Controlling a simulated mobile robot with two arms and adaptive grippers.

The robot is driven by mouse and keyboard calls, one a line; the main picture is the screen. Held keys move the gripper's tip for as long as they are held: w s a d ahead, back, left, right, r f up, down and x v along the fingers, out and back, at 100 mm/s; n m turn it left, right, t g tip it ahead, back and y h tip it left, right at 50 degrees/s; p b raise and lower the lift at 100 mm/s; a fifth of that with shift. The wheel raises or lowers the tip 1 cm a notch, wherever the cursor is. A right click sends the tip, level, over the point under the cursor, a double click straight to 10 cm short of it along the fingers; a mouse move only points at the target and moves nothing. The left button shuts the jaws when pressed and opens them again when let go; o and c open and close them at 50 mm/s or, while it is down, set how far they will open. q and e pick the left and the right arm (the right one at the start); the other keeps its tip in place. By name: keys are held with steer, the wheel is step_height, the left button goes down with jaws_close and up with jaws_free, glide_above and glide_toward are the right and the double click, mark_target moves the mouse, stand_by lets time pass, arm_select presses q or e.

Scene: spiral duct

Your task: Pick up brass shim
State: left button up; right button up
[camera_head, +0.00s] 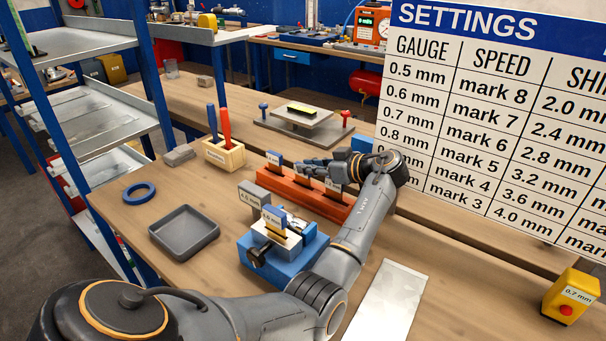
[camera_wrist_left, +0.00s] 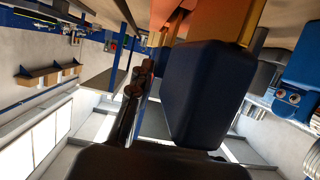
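The orange rack (camera_head: 300,190) stands on the bench and holds several label-bearing shims with blue tops; one blue-topped shim (camera_head: 273,159) shows at its left end. I cannot tell which is brass. My left gripper (camera_head: 316,167) reaches in from the right over the rack, among the shims, and covers part of them. In the left wrist view a large dark blue block (camera_wrist_left: 208,95) fills the middle, close to the gripper (camera_wrist_left: 150,95), with orange above it. Whether the fingers are closed on anything is hidden. Another blue-topped shim (camera_head: 274,219) stands in the blue vise (camera_head: 262,262).
A grey block (camera_head: 252,197) stands behind the vise. A grey tray (camera_head: 185,232), blue ring (camera_head: 139,193) and wooden tool holder (camera_head: 223,155) lie to the left. A metal plate (camera_head: 385,303) lies in front. A settings board (camera_head: 490,110) rises at right, with a yellow box (camera_head: 571,296) below.

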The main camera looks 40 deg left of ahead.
arm_select(q)
jaws_close()
steer(key=shift+r+p, duration=0.3)
steer(key=shift+r, duration=0.35)
step_height(320, 180, up, 3)
steer(key=shift+s+f+p, duration=0.1)
steer(key=shift+f+p, duration=0.1)
steer(key=shift+p, duration=0.45)
steer(key=s+d+r+p, duration=0.5)
steer(key=s+r+p, duration=0.4)
steer(key=s, duration=0.3)
steer(key=shift+s+p, duration=0.3)
steer(key=shift+s, duration=0.05)
